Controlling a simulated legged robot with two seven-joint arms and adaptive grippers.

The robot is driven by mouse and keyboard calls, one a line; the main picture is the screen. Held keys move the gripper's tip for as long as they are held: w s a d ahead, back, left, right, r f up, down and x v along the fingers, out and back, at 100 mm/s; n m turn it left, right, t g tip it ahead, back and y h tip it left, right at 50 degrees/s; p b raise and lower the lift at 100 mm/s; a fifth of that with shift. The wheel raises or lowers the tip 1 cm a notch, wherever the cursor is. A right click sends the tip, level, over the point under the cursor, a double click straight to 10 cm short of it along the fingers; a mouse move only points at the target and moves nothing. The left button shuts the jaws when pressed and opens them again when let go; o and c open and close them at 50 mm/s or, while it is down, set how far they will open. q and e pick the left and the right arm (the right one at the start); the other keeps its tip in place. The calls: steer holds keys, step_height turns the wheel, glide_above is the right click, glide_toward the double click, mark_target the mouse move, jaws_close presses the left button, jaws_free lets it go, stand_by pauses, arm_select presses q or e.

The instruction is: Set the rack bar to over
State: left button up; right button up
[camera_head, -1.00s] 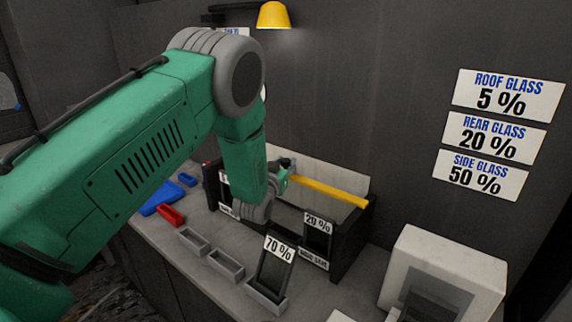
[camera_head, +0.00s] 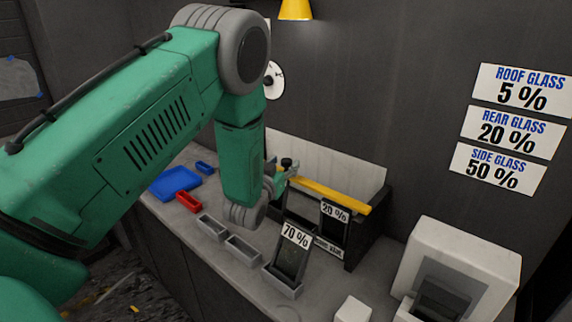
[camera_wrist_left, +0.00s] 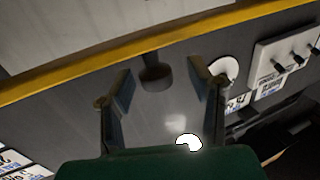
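The yellow rack bar (camera_head: 333,194) lies across the dark rack (camera_head: 368,236) at the back of the counter; its left end is hidden behind my left arm. In the left wrist view the bar (camera_wrist_left: 120,50) runs slantwise across the top. My left gripper (camera_head: 284,178) is at the bar's left end. In the left wrist view its two fingers are apart, with a dark round knob (camera_wrist_left: 155,76) showing between them. The fingers do not visibly touch the knob. My right gripper is not in view.
A 20 % film panel (camera_head: 333,225) stands in the rack. A 70 % panel (camera_head: 291,250) stands in a grey holder in front. Empty grey trays (camera_head: 243,250), a red tray (camera_head: 188,201) and a blue tray (camera_head: 175,182) lie left. A white machine (camera_head: 458,265) stands right.

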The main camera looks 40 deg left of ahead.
arm_select(q)
steer(key=shift+s+f, duration=0.1)
steer(key=v, duration=1.1)
steer(key=shift+s, duration=0.35)
steer(key=shift+f, duration=0.1)
